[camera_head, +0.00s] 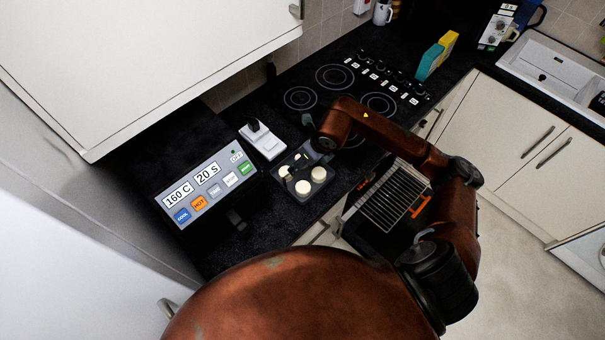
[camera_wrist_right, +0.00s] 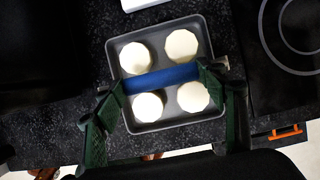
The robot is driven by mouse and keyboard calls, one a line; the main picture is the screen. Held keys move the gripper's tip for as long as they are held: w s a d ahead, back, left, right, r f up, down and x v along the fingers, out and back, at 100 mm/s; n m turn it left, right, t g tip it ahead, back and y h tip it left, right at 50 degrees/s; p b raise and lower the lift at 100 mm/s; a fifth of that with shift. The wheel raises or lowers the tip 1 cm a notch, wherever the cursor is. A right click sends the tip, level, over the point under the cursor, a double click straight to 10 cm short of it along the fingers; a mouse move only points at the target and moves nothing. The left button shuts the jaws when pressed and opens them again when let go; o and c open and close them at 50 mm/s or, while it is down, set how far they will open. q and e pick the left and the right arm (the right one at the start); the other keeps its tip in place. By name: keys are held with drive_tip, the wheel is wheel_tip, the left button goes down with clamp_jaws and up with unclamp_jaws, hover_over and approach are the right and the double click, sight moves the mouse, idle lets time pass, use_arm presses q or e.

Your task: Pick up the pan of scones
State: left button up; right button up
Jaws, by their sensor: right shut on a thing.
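The pan of scones (camera_head: 299,196) is a square dark grey pan on the black counter, beside a digital control panel. In the right wrist view the pan (camera_wrist_right: 152,46) holds several round pale scones. My right gripper (camera_wrist_right: 160,79) is over the pan, its two green fingers spread at the ends of a blue bar (camera_wrist_right: 162,77). The bar crosses the pan between the scones and hides part of it. I cannot tell whether the bar is joined to the pan. In the head view my right arm reaches in from the right and its hand partly covers the pan's far side. My left gripper is not in view.
The control panel (camera_head: 206,184) reads 160 C and 20 S. A white switch box (camera_head: 262,141) stands behind the pan. The black hob (camera_head: 335,77) is at the back. An oven with a wire rack (camera_head: 389,203) is open below the counter. A white wall cupboard (camera_head: 130,60) overhangs at left.

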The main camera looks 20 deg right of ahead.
drive_tip(key=c, duration=1)
